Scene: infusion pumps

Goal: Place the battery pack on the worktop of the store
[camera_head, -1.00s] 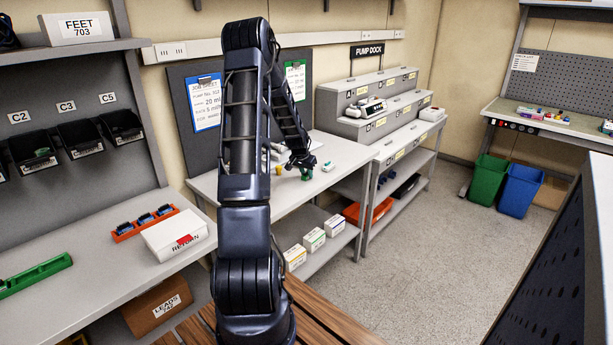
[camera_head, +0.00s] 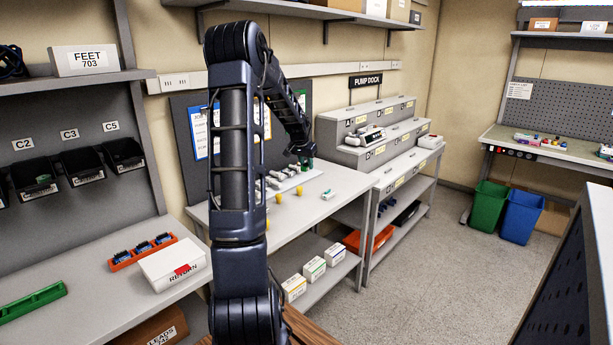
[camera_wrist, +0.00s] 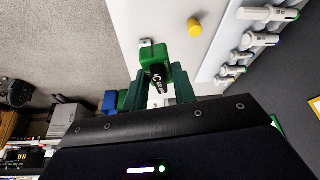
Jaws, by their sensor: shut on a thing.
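My gripper (camera_head: 301,160) is above the back of the middle bench (camera_head: 340,182). In the wrist view its dark green fingers (camera_wrist: 158,85) are closed on a green block (camera_wrist: 154,54) with a black part facing the camera and a small grey-white tip. I take this block for the battery pack; it shows only as a small green patch in the head view. The block appears held clear of the bench top. I take the grey worktop (camera_head: 105,275) under the bins at left for the store's worktop; my gripper is well away from it.
The left worktop carries a green rail (camera_head: 30,302), an orange rack (camera_head: 142,250) and a white RETURN box (camera_head: 172,267). Several white cylinders (camera_wrist: 262,38) and a yellow knob (camera_wrist: 194,27) are near the gripper. The pump dock (camera_head: 375,130) stands to the right.

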